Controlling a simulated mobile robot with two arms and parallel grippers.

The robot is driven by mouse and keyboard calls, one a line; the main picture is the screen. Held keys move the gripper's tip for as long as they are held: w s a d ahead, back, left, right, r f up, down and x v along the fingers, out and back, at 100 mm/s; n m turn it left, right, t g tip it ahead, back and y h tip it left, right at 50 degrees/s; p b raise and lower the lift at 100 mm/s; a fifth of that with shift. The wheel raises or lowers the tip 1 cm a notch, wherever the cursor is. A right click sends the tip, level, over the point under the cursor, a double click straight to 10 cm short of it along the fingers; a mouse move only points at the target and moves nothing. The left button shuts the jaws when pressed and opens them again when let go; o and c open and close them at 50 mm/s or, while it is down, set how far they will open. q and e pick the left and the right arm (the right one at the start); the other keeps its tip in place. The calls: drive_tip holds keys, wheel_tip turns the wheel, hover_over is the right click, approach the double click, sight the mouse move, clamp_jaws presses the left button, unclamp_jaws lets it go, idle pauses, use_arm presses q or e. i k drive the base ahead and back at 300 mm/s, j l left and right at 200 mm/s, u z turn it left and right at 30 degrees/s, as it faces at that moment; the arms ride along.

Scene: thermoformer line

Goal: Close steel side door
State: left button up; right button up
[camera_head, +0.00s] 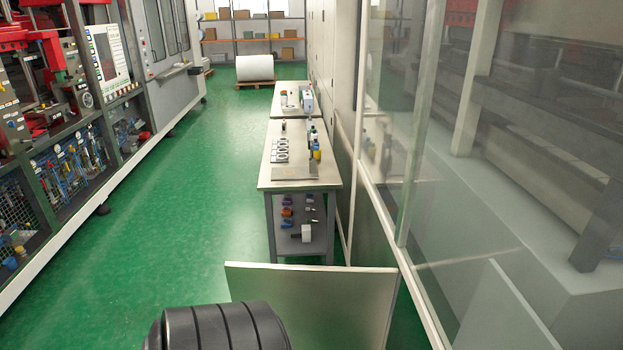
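The steel side door (330,308) is a flat pale panel at the bottom centre. It stands open, sticking out from the glazed wall on the right across the green floor. Its right edge is by the wall's lower frame, and its lower part is cut off by the picture edge. A dark ribbed part of my own arm (222,327) is at the bottom, overlapping the door's lower left; I cannot tell whether they touch. Neither of my grippers shows. No handle is visible on the door.
A workbench (300,184) with small parts and bottles stands behind the door along the wall. The glazed wall (470,200) fills the right side. A machine line (60,190) runs along the left. The green floor (185,210) between them is clear.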

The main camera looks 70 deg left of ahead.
sight(321, 309)
drive_tip(key=k+j+z, duration=0.1)
drive_tip(key=j, duration=0.35)
drive_tip(key=k+j+z, duration=0.1)
drive_tip(key=k+j, duration=0.15)
drive_tip(key=j, duration=0.15)
drive_tip(key=k+j+z, duration=0.1)
drive_tip(key=k+j, duration=0.15)
drive_tip(key=j, duration=0.15)
drive_tip(key=k+j+z, duration=0.1)
drive_tip(key=j, duration=0.3)
drive_tip(key=k+j, duration=0.35)
drive_tip(key=j+z, duration=0.1)
drive_tip(key=j, duration=0.3)
drive_tip(key=k+j+z, duration=0.1)
drive_tip(key=j, duration=0.25)
drive_tip(key=k+j+z, duration=0.1)
drive_tip(key=j, duration=0.3)
drive_tip(key=k+j, duration=0.15)
drive_tip(key=j, duration=0.2)
drive_tip(key=k+j+z, duration=0.15)
drive_tip(key=j, duration=0.25)
drive_tip(key=i+j+z, duration=0.1)
drive_tip(key=j, duration=0.2)
drive_tip(key=i+j, duration=0.15)
drive_tip(key=j, duration=0.15)
drive_tip(key=i+j+z, duration=0.15)
drive_tip(key=j, duration=0.15)
drive_tip(key=i+j, duration=0.1)
drive_tip(key=j, duration=0.2)
drive_tip(key=z, duration=0.05)
